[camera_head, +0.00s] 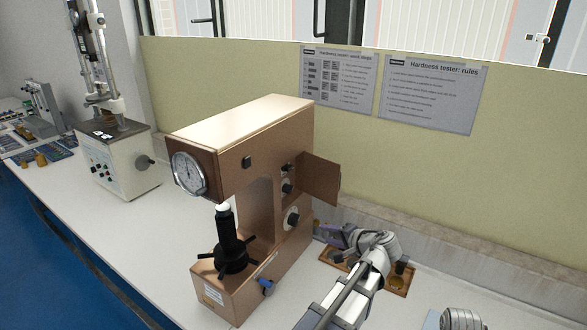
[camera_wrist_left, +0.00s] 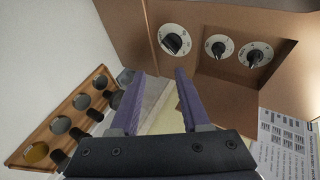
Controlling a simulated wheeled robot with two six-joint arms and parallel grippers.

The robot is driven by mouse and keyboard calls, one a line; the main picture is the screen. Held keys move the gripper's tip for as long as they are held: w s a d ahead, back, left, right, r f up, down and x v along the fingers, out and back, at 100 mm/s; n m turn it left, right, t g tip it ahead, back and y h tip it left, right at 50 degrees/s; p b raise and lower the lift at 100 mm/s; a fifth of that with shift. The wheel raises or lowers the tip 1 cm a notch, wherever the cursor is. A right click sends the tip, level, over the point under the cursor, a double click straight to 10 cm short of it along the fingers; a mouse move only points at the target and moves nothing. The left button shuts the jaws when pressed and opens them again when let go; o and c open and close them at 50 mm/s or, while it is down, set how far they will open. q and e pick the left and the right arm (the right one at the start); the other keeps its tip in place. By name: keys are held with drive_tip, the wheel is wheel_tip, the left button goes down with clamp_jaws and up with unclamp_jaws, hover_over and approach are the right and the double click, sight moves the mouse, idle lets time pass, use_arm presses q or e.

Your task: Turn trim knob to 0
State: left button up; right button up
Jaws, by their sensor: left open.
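The tan hardness tester (camera_head: 243,150) stands on the bench, with a round dial gauge (camera_head: 188,174) on its front. Its right side carries dark knobs on white dials, one larger and lower (camera_head: 292,217) and two smaller above it (camera_head: 287,187). The left wrist view shows the large knob (camera_wrist_left: 174,42), a middle knob (camera_wrist_left: 218,48) and a right knob (camera_wrist_left: 256,56). Which one is trim, and their settings, are too small to read. My left gripper (camera_wrist_left: 160,74) is open and empty, with purple fingers apart from the knobs; in the head view it is right of the tester (camera_head: 335,236).
An open panel door (camera_head: 321,180) sticks out beside the small knobs. A wooden tray (camera_head: 397,289) of round pieces lies under my left arm. Another tester (camera_head: 118,158) stands left.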

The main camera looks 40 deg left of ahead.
sight(291, 170)
use_arm(q)
drive_tip(key=shift+w+a+r+m+t+y+p, duration=0.25)
drive_tip(key=shift+w+a+r+y, duration=0.9)
drive_tip(key=shift+a+r, duration=1.4)
drive_tip(key=shift+w+a+r+m+t+y, duration=0.55)
drive_tip(key=shift+w+a+r, duration=0.95)
drive_tip(key=shift+a, duration=2.25)
drive_tip(key=shift+w+a+r+t+y+p, duration=0.15)
drive_tip(key=shift+w+a+r+y, duration=1.25)
drive_tip(key=shift+a, duration=1.75)
drive_tip(key=shift+r+h, duration=0.3)
drive_tip(key=shift+r, duration=0.15)
drive_tip(key=shift+c, duration=0.2)
clamp_jaws()
